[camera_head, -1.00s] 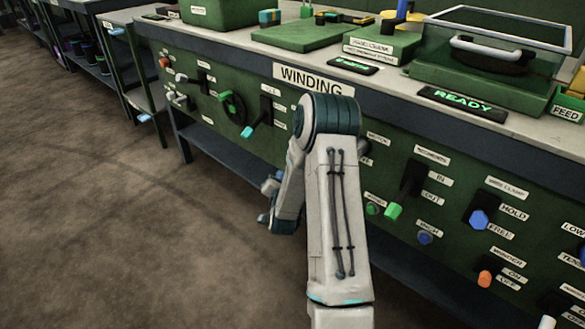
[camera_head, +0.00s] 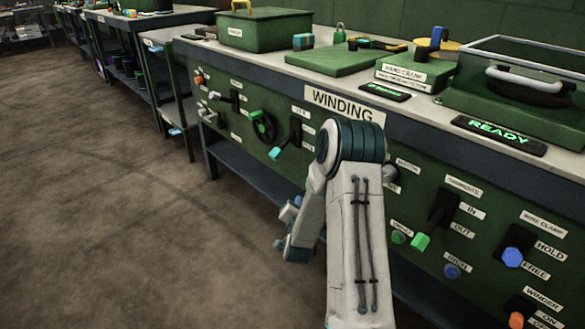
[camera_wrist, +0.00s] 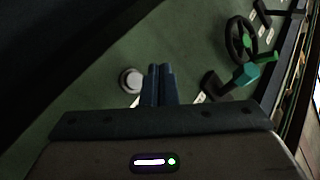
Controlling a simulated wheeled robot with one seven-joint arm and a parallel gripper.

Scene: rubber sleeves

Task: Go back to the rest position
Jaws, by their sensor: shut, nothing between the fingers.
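My arm is folded in front of the green winding bench (camera_head: 228,146), with its elbow up near the "WINDING" label (camera_head: 345,104). In the head view my gripper is mostly hidden behind my own arm links, low at the arm's left side. In the wrist view my gripper (camera_wrist: 159,72) is shut, its two dark blue fingers side by side with nothing between them. Beyond the fingertips is the green panel, with a round white button (camera_wrist: 131,80) to their left. A teal-handled lever (camera_wrist: 246,74) is to their right, apart from them.
The panel carries a black handwheel (camera_head: 263,127), a teal lever (camera_head: 275,153), a green lever (camera_head: 421,242) and a blue knob (camera_head: 512,257). The bench top holds a green box (camera_head: 262,28) and a lit READY sign (camera_head: 498,135). The brown floor (camera_head: 90,200) at left is clear.

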